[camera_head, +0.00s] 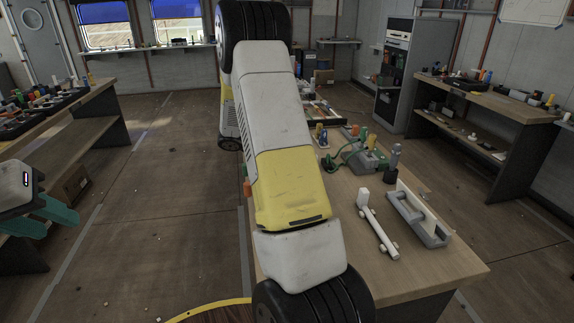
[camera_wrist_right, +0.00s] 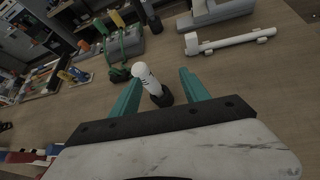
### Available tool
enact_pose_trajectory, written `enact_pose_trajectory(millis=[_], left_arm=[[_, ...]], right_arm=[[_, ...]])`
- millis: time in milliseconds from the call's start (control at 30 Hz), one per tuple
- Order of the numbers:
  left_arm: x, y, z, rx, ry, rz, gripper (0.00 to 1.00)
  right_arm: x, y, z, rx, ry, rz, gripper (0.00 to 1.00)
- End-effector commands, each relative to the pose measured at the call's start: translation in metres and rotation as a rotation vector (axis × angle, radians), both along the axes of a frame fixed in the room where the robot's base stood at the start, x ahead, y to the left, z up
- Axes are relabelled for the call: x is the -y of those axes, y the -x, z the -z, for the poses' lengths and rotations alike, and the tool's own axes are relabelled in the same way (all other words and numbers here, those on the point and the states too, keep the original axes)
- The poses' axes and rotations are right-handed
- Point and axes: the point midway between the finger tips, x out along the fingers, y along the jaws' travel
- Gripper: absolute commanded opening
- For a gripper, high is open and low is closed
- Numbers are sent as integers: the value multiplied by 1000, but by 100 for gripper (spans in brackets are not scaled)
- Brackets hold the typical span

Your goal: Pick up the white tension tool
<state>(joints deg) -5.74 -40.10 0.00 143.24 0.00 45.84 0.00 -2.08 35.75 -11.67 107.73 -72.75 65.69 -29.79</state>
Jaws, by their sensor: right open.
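In the right wrist view a white rounded tool (camera_wrist_right: 147,78) with dark marks and a dark lower end, which looks like the tension tool, stands between the teal fingers of my right gripper (camera_wrist_right: 160,76). The fingers are open, with a gap on the right side; I cannot tell whether the left finger touches it. In the head view this tool and my right gripper are hidden behind my arm. My left gripper (camera_head: 58,224) is at the left edge of the head view, open and empty, away from the workbench.
On the workbench (camera_head: 440,262), a long white bar tool (camera_head: 378,226) lies beside a grey tray-like fixture (camera_head: 432,228). It also shows in the wrist view (camera_wrist_right: 232,42). A grey box (camera_head: 366,160) with a green cable stands farther back. Other benches line both sides.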

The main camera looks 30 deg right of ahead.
Motion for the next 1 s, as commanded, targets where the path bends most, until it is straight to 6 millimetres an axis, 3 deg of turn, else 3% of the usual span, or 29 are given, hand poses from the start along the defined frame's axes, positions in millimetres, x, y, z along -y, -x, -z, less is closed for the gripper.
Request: enact_pose_trajectory(millis=[100,300,833,1000], left_arm=[[0,0,0,0,0,0,36],[0,0,0,0,0,0,36],[0,0,0,0,0,0,36],[0,0,0,0,0,0,36]], right_arm=[[13,-17,19,-98,83,-74,54],[24,-30,32,-170,146,-133,54],[86,-27,57,-172,150,-136,54],[95,-27,61,-172,149,-138,54]])
